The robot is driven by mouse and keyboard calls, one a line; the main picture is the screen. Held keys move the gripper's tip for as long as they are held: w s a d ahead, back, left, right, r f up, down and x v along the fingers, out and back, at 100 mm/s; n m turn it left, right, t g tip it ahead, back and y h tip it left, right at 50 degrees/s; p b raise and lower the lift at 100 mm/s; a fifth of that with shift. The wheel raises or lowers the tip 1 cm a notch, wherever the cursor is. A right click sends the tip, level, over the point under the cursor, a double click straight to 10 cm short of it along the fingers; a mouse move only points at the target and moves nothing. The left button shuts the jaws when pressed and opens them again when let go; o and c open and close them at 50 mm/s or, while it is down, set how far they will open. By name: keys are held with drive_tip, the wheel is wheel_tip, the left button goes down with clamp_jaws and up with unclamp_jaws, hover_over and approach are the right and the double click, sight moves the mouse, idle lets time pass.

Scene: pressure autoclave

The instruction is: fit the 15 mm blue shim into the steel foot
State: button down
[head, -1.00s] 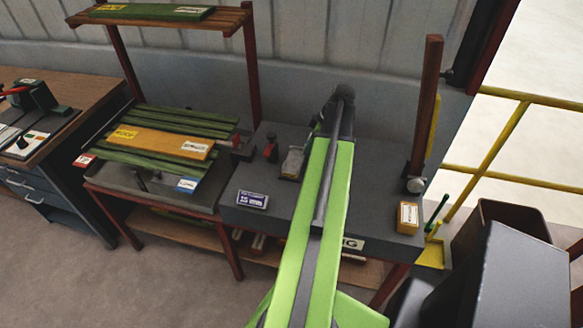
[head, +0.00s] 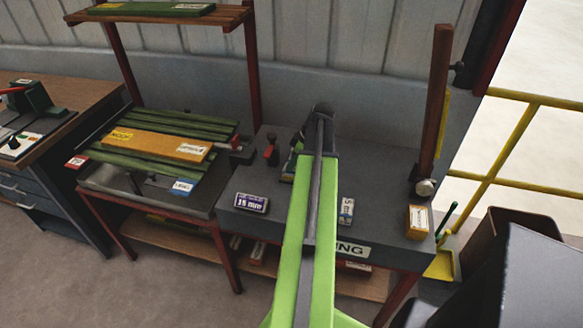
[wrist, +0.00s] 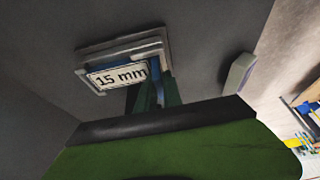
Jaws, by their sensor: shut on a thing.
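The blue shim (wrist: 119,79), with a white "15 mm" label, shows in the wrist view between my green gripper fingers (wrist: 152,94). My gripper is shut on it. The grey steel foot (wrist: 110,48) shows as a rim along the far and side edges of the shim. The shim lies within the foot's outline in this view; I cannot tell how deep it sits. In the head view my gripper (head: 291,165) is over the grey bench, left of my arm. The arm and gripper hide the shim and the foot there.
A brown post (head: 434,100) rises at right. A slatted rack (head: 120,158) stands left.

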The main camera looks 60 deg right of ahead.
drive_tip(key=shift+f+b, duration=0.25)
drive_tip(key=shift+b, duration=0.05)
drive_tip(key=c, duration=1.5)
unclamp_jaws()
drive_tip(key=shift+r, duration=0.15)
drive_tip(key=shift+r+p, duration=0.35)
drive_tip(key=shift+p, duration=0.15)
drive_tip(key=p+v, duration=1)
drive_tip(key=v, duration=0.1)
drive_tip(key=shift+r+p, duration=0.3)
drive_tip(key=shift+p, duration=0.05)
drive_tip(key=shift+s, duration=0.15)
